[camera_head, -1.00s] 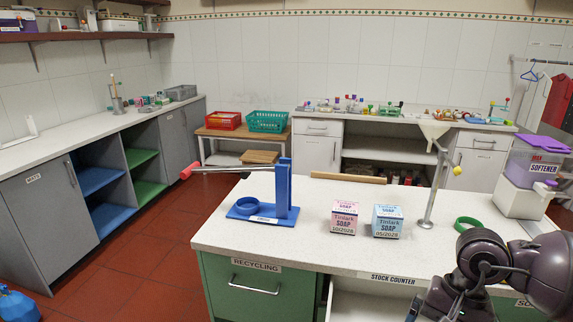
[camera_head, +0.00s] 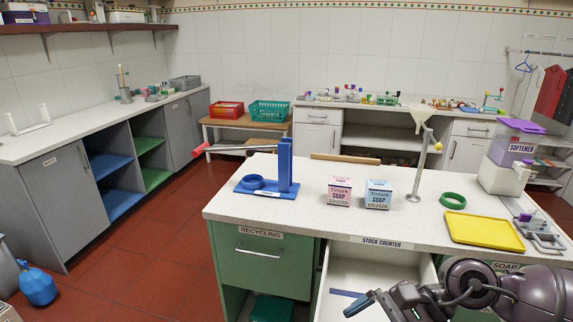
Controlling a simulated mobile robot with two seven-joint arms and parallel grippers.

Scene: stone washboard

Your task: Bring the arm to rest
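My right arm comes in from the lower right corner, and its gripper (camera_head: 372,304) is at the bottom edge, in front of the counter over the open white drawer (camera_head: 345,270). The gripper is partly cut off by the frame, and I cannot tell whether its fingers are open or shut. I see nothing held in it. My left arm and gripper are not in view.
The stock counter (camera_head: 400,222) holds a blue stand (camera_head: 284,172), two soap boxes (camera_head: 340,191), (camera_head: 378,194), a metal post (camera_head: 417,170), a green ring (camera_head: 453,200), a yellow tray (camera_head: 485,232) and a softener container (camera_head: 510,160).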

